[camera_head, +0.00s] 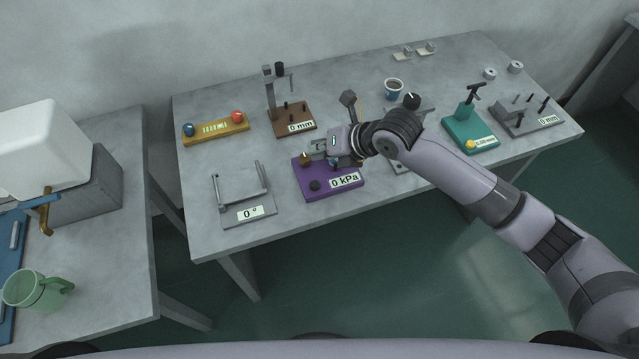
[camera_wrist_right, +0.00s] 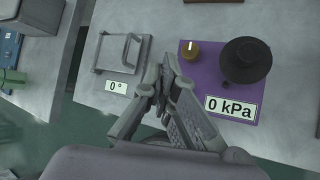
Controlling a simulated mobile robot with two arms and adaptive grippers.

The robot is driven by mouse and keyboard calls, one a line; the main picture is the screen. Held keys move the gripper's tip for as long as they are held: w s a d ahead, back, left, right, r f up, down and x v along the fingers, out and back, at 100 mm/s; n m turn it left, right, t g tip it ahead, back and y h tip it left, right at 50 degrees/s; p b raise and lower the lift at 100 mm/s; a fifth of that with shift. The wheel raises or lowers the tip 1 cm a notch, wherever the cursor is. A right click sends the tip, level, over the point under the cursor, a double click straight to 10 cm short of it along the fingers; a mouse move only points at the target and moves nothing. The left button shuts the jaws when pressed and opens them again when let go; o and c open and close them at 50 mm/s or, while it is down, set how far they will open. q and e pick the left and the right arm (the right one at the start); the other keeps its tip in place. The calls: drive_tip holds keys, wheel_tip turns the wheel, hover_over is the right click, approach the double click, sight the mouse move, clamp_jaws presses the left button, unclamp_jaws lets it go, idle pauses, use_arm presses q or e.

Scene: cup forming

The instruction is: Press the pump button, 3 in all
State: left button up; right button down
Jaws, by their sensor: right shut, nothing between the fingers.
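The purple base (camera_head: 347,189) with a "0 kPa" label (camera_head: 344,181) stands near the front edge of the table. A low black round button (camera_head: 315,185) sits at its front left and a brass knob (camera_head: 306,158) at its back left. In the right wrist view the purple base (camera_wrist_right: 187,78) carries the brass knob (camera_wrist_right: 189,50) and a large black round cap (camera_wrist_right: 246,60). I cannot tell which part is the pump button. My right gripper (camera_head: 314,146) is shut and empty above the base's back left, and its fingers (camera_wrist_right: 164,70) meet in the right wrist view.
A grey plate (camera_head: 248,212) with a bent bar and "0 °" label is to the left. A green mug (camera_head: 38,290) stands on the left table.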

sight(317, 183)
drive_tip(key=shift+f, duration=0.1)
wheel_tip(317, 183, down, 9)
drive_tip(key=b, duration=0.7)
drive_tip(key=shift+r, duration=0.2)
idle(0.3)
drive_tip(key=shift+f, duration=0.15)
idle(0.7)
drive_tip(key=shift+f, duration=0.3)
drive_tip(key=shift+f+b, duration=0.55)
drive_tip(key=shift+b, duration=0.1)
idle(0.6)
drive_tip(key=shift+r, duration=0.1)
drive_tip(key=shift+r+p, duration=0.8)
drive_tip(key=shift+r, duration=0.1)
